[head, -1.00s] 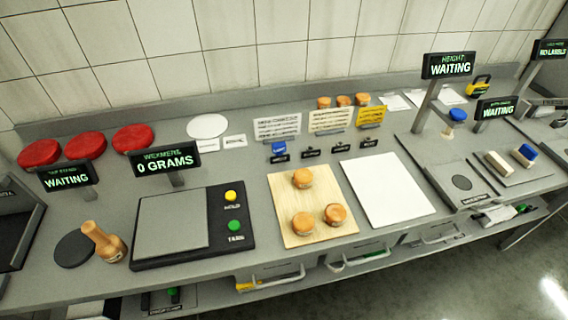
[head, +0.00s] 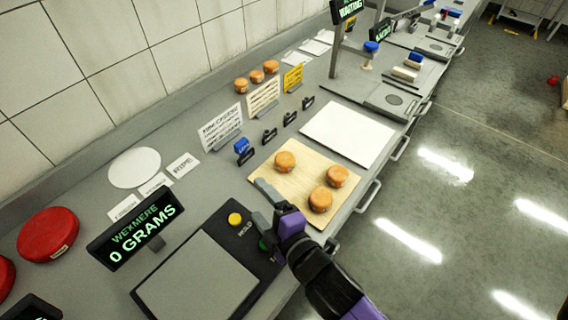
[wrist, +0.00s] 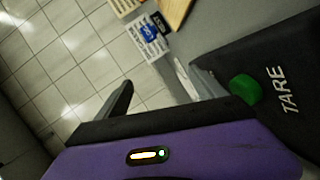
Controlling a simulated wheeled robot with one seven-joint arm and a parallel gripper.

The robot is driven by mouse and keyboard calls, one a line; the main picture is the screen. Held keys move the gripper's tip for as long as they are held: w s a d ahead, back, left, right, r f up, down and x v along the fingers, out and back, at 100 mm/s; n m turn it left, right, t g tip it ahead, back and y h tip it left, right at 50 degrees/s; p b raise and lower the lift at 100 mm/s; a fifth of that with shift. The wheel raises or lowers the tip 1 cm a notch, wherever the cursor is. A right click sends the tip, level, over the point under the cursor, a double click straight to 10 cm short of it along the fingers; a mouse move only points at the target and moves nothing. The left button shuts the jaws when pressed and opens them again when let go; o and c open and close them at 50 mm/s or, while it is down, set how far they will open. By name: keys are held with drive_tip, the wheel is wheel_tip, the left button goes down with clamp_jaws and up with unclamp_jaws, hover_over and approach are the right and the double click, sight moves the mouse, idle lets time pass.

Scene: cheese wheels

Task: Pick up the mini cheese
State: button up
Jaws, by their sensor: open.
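Three small orange-brown mini cheeses sit on a wooden board: one at the back left (head: 285,162), one at the right (head: 337,176) and one at the front (head: 320,200). The board (head: 268,184) lies on the grey counter. My gripper (head: 262,204) is open and empty, near the board's left corner and beside the scale, to the left of the cheeses. In the wrist view my gripper (wrist: 155,88) shows its fingers spread apart with nothing between them. No cheese shows in the wrist view, only a corner of the board (wrist: 174,10).
The scale (head: 195,285) with yellow and green buttons is left of my gripper, its sign (head: 135,230) reading 0 grams. A white sheet (head: 346,133) lies beyond the board. Several label stands and three more small cheeses (head: 256,76) are at the back. Red cheese wheels (head: 47,235) stand left.

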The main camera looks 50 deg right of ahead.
sight(285, 166)
drive_tip(key=w+d+n+g+h, duration=0.1)
drive_tip(key=d+n, duration=0.1)
drive_tip(key=w+d+f+n+g+h, duration=0.1)
drive_tip(key=w+d+n, duration=0.1)
drive_tip(key=d+n, duration=0.1)
drive_tip(key=w+d+f+n+g+h, duration=0.1)
drive_tip(key=w+d+n+h, duration=0.1)
drive_tip(key=d+n, duration=0.1)
drive_tip(key=shift+w+f+b, duration=0.15)
drive_tip(key=shift+b, duration=0.15)
drive_tip(key=d+n+g, duration=0.1)
drive_tip(key=s+d+f+n+h, duration=0.1)
drive_tip(key=n, duration=0.1)
drive_tip(key=d+n+g, duration=0.1)
drive_tip(key=n, duration=0.1)
drive_tip(key=shift+s+d+f+g+h, duration=0.2)
drive_tip(key=shift+s+g+h, duration=0.1)
drive_tip(key=shift+h, duration=0.1)
drive_tip(key=shift+s+d+f+n, duration=0.25)
drive_tip(key=shift+s+d+n, duration=0.15)
drive_tip(key=shift+n, duration=0.3)
drive_tip(key=shift+x, duration=1.15)
drive_tip(key=shift+g, duration=0.3)
drive_tip(key=shift+p+x, duration=0.5)
drive_tip(key=shift+x, duration=2.2)
drive_tip(key=shift+w+a, duration=0.1)
drive_tip(key=shift+a, duration=0.05)
drive_tip(key=c, duration=1.5)
